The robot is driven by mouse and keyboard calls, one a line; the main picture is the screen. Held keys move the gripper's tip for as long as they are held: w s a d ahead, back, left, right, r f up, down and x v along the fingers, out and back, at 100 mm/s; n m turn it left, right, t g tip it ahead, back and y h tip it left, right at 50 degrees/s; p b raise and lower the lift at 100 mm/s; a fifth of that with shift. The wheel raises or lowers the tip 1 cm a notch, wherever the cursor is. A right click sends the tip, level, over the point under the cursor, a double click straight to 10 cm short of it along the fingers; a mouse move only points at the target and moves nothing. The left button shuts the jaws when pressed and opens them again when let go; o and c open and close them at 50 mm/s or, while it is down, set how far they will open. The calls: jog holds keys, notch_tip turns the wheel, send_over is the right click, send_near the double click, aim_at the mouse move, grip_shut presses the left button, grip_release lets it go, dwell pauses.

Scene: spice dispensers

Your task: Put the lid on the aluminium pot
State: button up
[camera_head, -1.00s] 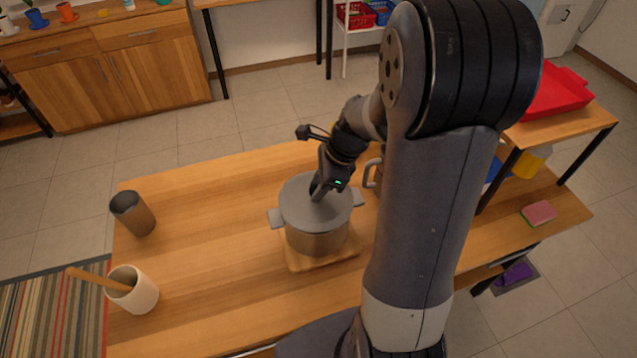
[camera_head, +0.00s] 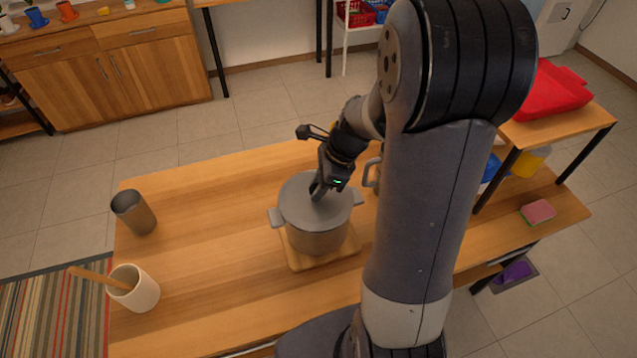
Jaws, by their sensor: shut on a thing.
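The aluminium pot (camera_head: 316,240) stands upright on a wooden board (camera_head: 325,261) on the table. The grey lid (camera_head: 308,211) lies over the pot's mouth and looks about level. Whether its rim touches the pot all round cannot be told from here. My gripper (camera_head: 318,192) comes down from above at the lid's middle and is shut on the lid. The lid's knob is hidden by the fingers.
A dark cup (camera_head: 134,212) and a white crock (camera_head: 138,288) with a wooden utensil stand at the table's left. A mug (camera_head: 371,173) stands close behind the pot on its right, partly behind my arm. A sponge (camera_head: 538,212) lies at the right. The table left of the pot is clear.

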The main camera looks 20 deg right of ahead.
jog(key=shift+f, duration=0.45)
dwell(0.3)
jog(key=o, duration=1.6)
jog(key=shift+r, duration=0.15)
notch_tip(320, 180, up, 7)
jog(key=p, duration=0.6)
jog(key=shift+f, duration=0.25)
